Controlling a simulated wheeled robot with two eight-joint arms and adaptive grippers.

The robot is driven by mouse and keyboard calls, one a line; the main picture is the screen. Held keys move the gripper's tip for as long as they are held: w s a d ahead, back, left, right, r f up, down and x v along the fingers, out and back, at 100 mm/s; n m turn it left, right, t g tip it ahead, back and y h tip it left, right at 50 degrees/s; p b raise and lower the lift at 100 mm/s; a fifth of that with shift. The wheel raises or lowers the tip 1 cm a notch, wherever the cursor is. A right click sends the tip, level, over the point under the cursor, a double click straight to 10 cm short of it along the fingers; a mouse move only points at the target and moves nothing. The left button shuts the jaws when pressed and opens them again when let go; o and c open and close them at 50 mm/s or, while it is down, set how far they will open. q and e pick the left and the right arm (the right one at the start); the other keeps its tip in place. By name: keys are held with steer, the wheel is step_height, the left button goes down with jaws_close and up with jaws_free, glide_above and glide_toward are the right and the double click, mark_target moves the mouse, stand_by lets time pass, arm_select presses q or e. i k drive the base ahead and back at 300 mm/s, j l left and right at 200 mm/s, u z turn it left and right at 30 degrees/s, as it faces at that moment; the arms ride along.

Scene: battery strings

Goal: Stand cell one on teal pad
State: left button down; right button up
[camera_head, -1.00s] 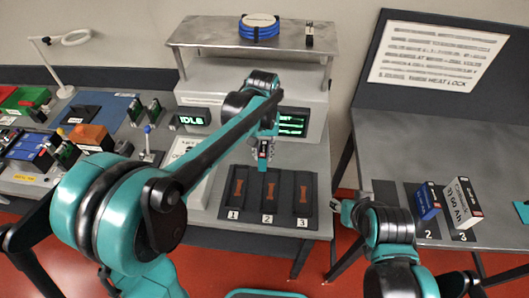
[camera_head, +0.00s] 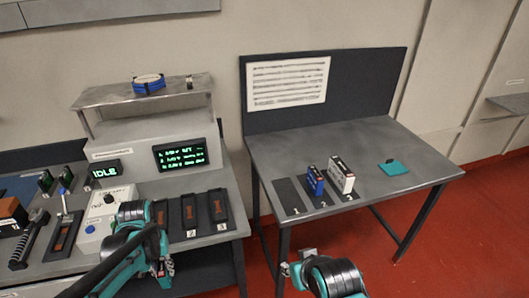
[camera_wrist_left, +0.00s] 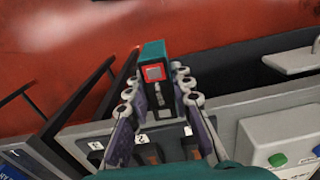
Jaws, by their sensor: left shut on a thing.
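My left gripper (camera_wrist_left: 156,85) is shut on a teal and black cell (camera_wrist_left: 153,50) with a red-and-white square on its end, seen in the left wrist view. No number is readable on it. In the head view my left arm (camera_head: 130,250) is at the lower left in front of the bench; its fingertips and the held cell are not clear there. The teal pad (camera_head: 395,168) lies flat and bare on the right table, far to the right of that arm. My right gripper (camera_head: 296,266) is low in front of the right table, its jaws too small to judge.
On the right table (camera_head: 360,140), slot 1 (camera_head: 288,194) is bare, a blue box (camera_head: 315,180) stands on slot 2 and a white box (camera_head: 341,175) on slot 3, left of the pad.

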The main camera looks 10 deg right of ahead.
mark_target(395, 168)
steer(key=i+l+z, duration=0.1)
steer(key=l+z, duration=0.15)
steer(key=z, duration=0.2)
steer(key=i+l+z, duration=0.15)
steer(key=z, duration=0.3)
steer(key=i+l+z, duration=0.2)
steer(key=z, duration=0.25)
steer(key=i+l+z, duration=0.1)
steer(key=z, duration=0.35)
steer(key=i+l+z, duration=0.1)
steer(key=i+z, duration=0.15)
steer(key=z, duration=0.15)
steer(key=i+z, duration=0.4)
steer(key=i+u, duration=0.3)
steer(key=i+l+u, duration=0.1)
steer(key=u, duration=0.2)
steer(key=i, duration=0.05)
